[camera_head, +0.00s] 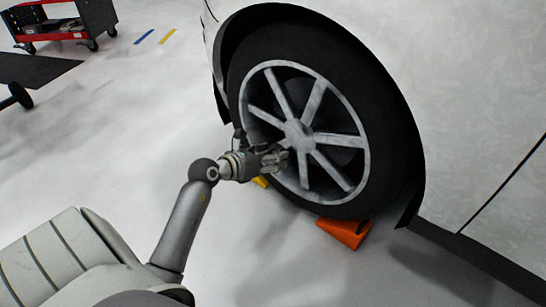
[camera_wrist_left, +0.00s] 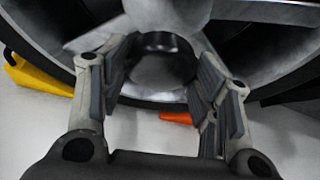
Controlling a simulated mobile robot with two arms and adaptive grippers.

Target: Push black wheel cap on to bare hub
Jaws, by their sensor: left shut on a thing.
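The wheel (camera_head: 262,58) has a black tyre and grey spokes. Its bare hub (camera_head: 299,134) is a pale grey disc in the middle, with no cap on it. My left gripper (camera_head: 284,160) is in front of the spokes, just below and left of the hub in the head view. In the left wrist view, the left gripper (camera_wrist_left: 158,82) is shut on a round, dark-rimmed thing, which looks like the black wheel cap (camera_wrist_left: 160,42). The cap is hard to make out in the head view. My right gripper is not in view.
An orange chock (camera_head: 343,232) and a yellow chock (camera_head: 260,181) sit on the floor at the tyre. The white car body (camera_head: 470,130) is to the right. A red tool cart (camera_head: 62,33) stands far left.

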